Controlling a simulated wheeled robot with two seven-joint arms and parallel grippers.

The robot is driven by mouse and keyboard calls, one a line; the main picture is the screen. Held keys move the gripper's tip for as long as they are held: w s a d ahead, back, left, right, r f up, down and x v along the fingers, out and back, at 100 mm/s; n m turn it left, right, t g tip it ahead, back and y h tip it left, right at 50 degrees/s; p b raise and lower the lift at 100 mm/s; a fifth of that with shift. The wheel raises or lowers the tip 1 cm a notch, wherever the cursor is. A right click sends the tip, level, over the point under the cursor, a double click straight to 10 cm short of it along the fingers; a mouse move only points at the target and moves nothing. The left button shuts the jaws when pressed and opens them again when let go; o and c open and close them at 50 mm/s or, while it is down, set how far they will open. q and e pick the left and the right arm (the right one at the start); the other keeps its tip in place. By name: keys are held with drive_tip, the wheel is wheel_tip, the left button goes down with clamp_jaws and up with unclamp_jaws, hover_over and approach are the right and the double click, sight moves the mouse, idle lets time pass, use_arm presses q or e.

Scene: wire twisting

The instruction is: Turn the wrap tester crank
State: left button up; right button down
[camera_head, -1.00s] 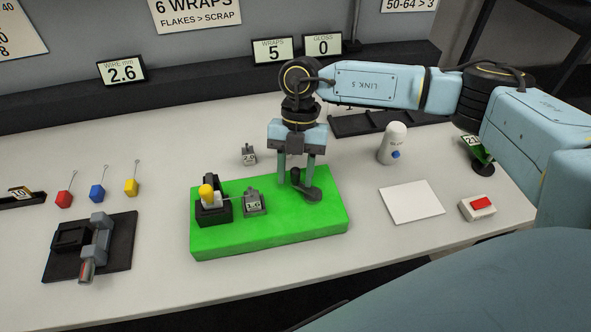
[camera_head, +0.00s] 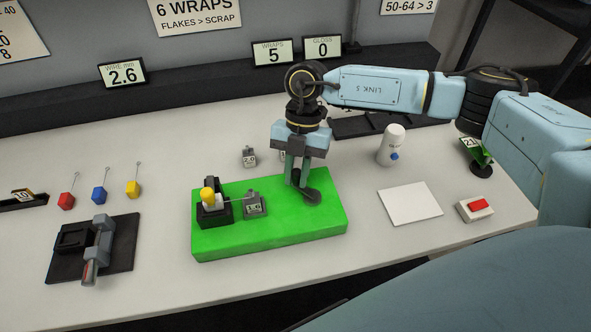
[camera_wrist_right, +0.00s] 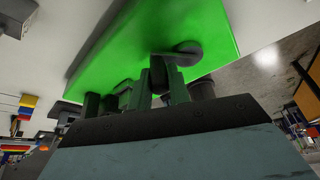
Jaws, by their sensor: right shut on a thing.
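The wrap tester is a bright green base (camera_head: 270,238) on the table. A dark crank (camera_head: 313,195) sits on its right part. My right gripper (camera_head: 297,180) points down and is shut on the upright crank handle, which is mostly hidden between the fingers. In the right wrist view, the fingers (camera_wrist_right: 165,82) are close together beside the dark crank arm (camera_wrist_right: 187,52). On the base's left part is a black clamp (camera_head: 214,216) with a yellow knob (camera_head: 208,195). Next to it is a grey block marked 1.6 (camera_head: 255,207). My left gripper is not in view.
The wraps display (camera_head: 273,53) reads 5 and the gloss display (camera_head: 322,47) reads 0. A white bottle (camera_head: 392,146), white sheet (camera_head: 410,204) and red-button box (camera_head: 475,207) stand right. A micrometer-like tool (camera_head: 95,255) and coloured tags (camera_head: 100,194) lie left. The front table strip is clear.

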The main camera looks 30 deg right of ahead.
drive_tip(key=m+p, duration=0.1)
drive_tip(key=d+m+t+p, duration=0.1)
drive_tip(key=m+p, duration=0.1)
drive_tip(key=d+m+p, duration=0.1)
drive_tip(key=p, duration=0.1)
drive_tip(key=shift+w+r+m+t+y, duration=0.2)
drive_tip(key=shift+m+t+y, duration=0.1)
drive_tip(key=shift+m+y, duration=0.1)
drive_tip(key=shift+d+f+m+t+p, duration=0.1)
drive_tip(key=shift+d+m+t+p, duration=0.2)
drive_tip(key=shift+m+p, duration=0.5)
drive_tip(key=shift+d+f+m+t+p, duration=0.1)
drive_tip(key=shift+d+m+t+p, duration=0.15)
drive_tip(key=shift+m+p, duration=0.55)
drive_tip(key=c, duration=1.3)
unclamp_jaws()
drive_tip(key=shift+s, duration=0.1)
drive_tip(key=shift+a, duration=0.1)
drive_tip(key=v, duration=0.9)
drive_tip(key=b+v, duration=0.1)
drive_tip(key=v, duration=0.3)
drive_tip(key=shift+d+r, duration=0.1)
drive_tip(key=shift+d, duration=0.25)
